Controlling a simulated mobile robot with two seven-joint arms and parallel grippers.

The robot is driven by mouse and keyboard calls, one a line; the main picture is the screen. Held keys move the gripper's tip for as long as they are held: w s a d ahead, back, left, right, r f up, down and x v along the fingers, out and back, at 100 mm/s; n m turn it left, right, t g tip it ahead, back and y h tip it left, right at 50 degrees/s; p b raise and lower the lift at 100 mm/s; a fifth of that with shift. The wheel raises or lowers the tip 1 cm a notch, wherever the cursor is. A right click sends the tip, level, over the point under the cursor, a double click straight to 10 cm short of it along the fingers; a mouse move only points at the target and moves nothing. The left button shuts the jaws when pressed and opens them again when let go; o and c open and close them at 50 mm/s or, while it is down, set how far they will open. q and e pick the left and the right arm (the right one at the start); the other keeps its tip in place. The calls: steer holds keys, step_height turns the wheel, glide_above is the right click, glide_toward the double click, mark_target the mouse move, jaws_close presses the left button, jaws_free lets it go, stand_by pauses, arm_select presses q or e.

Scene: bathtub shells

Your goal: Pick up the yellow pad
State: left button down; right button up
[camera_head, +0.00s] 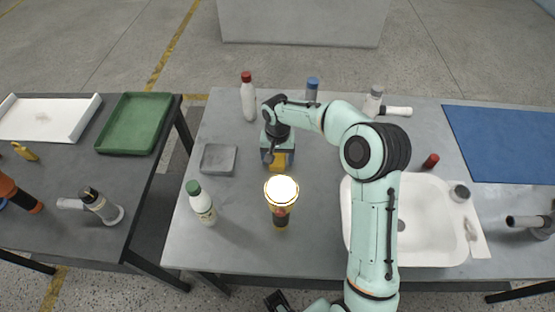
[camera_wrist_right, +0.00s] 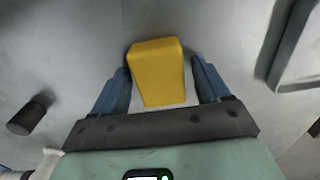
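The yellow pad (camera_head: 282,162) lies on the grey table in front of the bathtub shell's left side, partly hidden by my right gripper (camera_head: 270,158). In the right wrist view the yellow pad (camera_wrist_right: 158,72) sits between the two blue fingers of the right gripper (camera_wrist_right: 160,80). A narrow gap shows on its right side, and the left finger is very close to it. The fingers are open around it; contact is not clear. A dark part at the bottom edge of the head view appears to be my left gripper (camera_head: 279,301), mostly cut off.
A lit yellow lamp-like object (camera_head: 281,190) stands close in front. A green-capped bottle (camera_head: 201,203), a grey tray (camera_head: 218,159) and a red-capped bottle (camera_head: 248,98) are to the left. A white basin (camera_head: 430,250) lies right, beyond my arm.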

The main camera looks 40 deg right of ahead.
mark_target(277, 157)
steer(key=c, duration=0.7)
steer(key=shift+c, duration=0.2)
